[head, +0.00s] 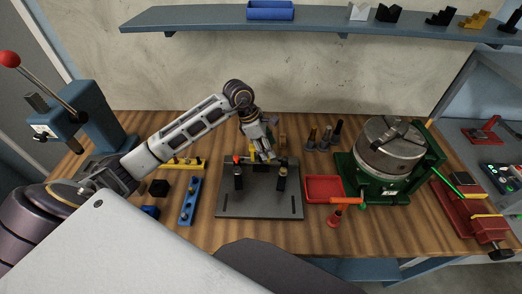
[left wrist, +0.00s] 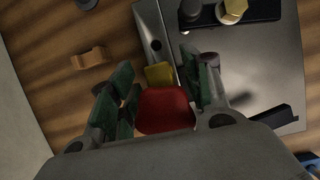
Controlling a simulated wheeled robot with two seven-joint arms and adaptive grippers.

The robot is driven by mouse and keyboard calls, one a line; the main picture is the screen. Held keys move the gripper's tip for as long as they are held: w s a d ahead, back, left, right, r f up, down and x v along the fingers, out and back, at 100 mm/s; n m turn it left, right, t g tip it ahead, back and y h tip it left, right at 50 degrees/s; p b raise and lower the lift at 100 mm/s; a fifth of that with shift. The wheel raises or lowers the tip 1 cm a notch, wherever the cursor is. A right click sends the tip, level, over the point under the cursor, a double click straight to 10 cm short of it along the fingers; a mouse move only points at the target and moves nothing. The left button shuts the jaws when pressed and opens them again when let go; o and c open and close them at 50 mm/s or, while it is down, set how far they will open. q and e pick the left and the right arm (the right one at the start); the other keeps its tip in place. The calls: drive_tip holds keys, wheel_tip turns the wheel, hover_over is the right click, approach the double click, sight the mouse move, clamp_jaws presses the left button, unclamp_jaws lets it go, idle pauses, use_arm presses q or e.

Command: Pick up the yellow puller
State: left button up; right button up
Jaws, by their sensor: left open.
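My left gripper (head: 264,153) is over the back edge of the grey fixture plate (head: 262,204) in the head view, pointing down. In the left wrist view its green-padded fingers (left wrist: 157,82) are open. A yellow block-like piece (left wrist: 159,74), which looks like part of the yellow puller, shows between the fingers with a red rounded part (left wrist: 165,110) nearer the camera. Whether a finger touches it I cannot tell. In the head view the gripper largely hides it; only a bit of yellow (head: 253,152) shows. My right gripper is not in view.
A blue strip (head: 190,201) and yellow strip (head: 184,163) lie left of the plate. A red tray (head: 323,189) and green-based round machine (head: 388,155) stand right. Dark posts on the plate and several small upright parts behind the tray are close to the gripper.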

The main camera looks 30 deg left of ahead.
use_arm(q)
drive_tip(key=shift+d+f, duration=0.15)
drive_tip(key=shift+f, duration=0.35)
drive_tip(key=shift+w+r, duration=0.1)
clamp_jaws()
